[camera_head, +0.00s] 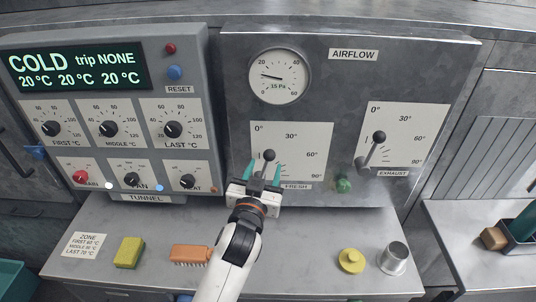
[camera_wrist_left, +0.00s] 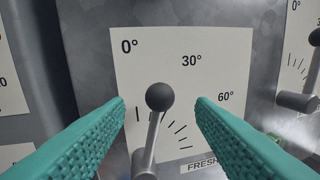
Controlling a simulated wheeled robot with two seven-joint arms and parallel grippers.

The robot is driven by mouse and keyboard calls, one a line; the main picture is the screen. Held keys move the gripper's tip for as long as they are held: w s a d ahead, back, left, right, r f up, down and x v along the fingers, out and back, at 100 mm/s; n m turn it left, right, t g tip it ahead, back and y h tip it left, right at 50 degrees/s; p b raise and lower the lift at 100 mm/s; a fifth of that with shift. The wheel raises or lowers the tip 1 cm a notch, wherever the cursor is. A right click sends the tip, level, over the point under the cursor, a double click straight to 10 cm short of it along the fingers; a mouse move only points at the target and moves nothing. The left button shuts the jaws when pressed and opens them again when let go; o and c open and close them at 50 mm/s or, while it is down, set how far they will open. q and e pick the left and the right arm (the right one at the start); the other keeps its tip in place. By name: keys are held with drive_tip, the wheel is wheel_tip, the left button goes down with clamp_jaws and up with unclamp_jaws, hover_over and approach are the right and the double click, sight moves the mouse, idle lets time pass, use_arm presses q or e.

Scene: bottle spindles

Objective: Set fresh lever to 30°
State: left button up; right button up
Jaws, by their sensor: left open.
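The fresh lever has a dark ball knob (camera_head: 269,155) and stands in front of a white dial plate (camera_head: 318,140) marked 0°, 30°, 60° and 90° and labelled FRESH. In the left wrist view its knob (camera_wrist_left: 160,97) and metal rod (camera_wrist_left: 150,140) point up, leaning slightly right, with the knob below and between the 0° and 30° marks. My left gripper (camera_head: 262,174) is open, its teal fingers on either side of the lever. In the left wrist view the fingers (camera_wrist_left: 160,125) stand apart from the knob, with gaps on both sides. The lever's pivot is mostly hidden in the head view.
The exhaust lever (camera_head: 379,137) stands to the right on its own dial. A green knob (camera_head: 343,185) sits between the dials. A yellow sponge (camera_head: 129,252), an orange brush (camera_head: 191,254), a yellow object (camera_head: 351,260) and a metal cup (camera_head: 394,258) are on the shelf below.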

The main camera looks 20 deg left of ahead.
sight(268, 159)
use_arm(q)
drive_tip(key=shift+w+a+p, duration=0.2)
drive_tip(key=shift+w+p, duration=0.15)
drive_tip(key=shift+w, duration=2)
